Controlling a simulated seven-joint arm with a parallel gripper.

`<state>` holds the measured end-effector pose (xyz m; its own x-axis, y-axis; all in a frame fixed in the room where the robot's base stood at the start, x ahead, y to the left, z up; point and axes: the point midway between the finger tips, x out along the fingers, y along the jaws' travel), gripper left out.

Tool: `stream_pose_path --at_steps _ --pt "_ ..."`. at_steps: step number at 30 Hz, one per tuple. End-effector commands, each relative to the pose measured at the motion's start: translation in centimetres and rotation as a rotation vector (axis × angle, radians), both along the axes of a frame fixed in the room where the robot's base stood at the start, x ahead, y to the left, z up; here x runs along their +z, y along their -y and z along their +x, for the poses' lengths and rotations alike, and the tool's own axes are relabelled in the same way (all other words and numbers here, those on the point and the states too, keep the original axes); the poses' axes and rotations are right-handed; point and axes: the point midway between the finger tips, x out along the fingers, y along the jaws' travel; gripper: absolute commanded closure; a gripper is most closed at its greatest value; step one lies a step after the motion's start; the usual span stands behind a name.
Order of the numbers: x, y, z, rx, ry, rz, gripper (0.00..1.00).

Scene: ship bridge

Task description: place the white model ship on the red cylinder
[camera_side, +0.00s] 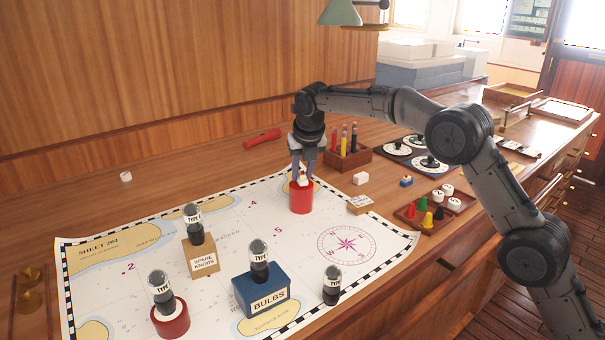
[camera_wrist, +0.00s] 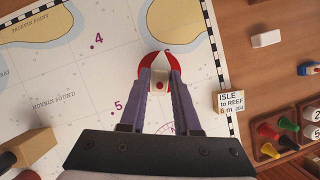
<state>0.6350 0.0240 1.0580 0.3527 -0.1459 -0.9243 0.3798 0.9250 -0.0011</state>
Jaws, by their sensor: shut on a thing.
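The white model ship (camera_wrist: 161,70) is between the fingers of my gripper (camera_wrist: 160,84), which is shut on it. In the wrist view the ship lies over the top of the red cylinder (camera_wrist: 146,73). In the side view the red cylinder (camera_side: 301,199) stands upright on the chart, and my gripper (camera_side: 303,178) is right above it with the ship (camera_side: 303,180) low at its top. The ship looks upright. The fingers partly hide it, and I cannot tell whether its hull touches the cylinder.
A blue bulbs box (camera_side: 262,297) and a spare knobs box (camera_side: 202,260) stand on the chart (camera_side: 130,281). A pencil holder (camera_side: 348,159) and a small card block (camera_side: 361,204) are near the gripper.

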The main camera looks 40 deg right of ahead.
Motion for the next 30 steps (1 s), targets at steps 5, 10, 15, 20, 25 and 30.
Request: stream_pose_path --at_steps 5,10,15,20,25,30 --pt "-0.63 -0.01 0.0 -0.001 0.001 0.0 1.0" --pt "-0.64 -0.01 -0.02 -0.001 0.001 0.0 1.0" --pt "-0.91 0.0 -0.04 -0.001 0.0 -0.001 0.62" --pt "-0.91 -0.01 -0.03 -0.001 0.0 0.0 0.39" --pt "-0.9 -0.01 -0.03 0.0 0.0 0.0 0.39" --pt "-0.43 -0.03 -0.03 -0.001 0.002 0.0 0.39"
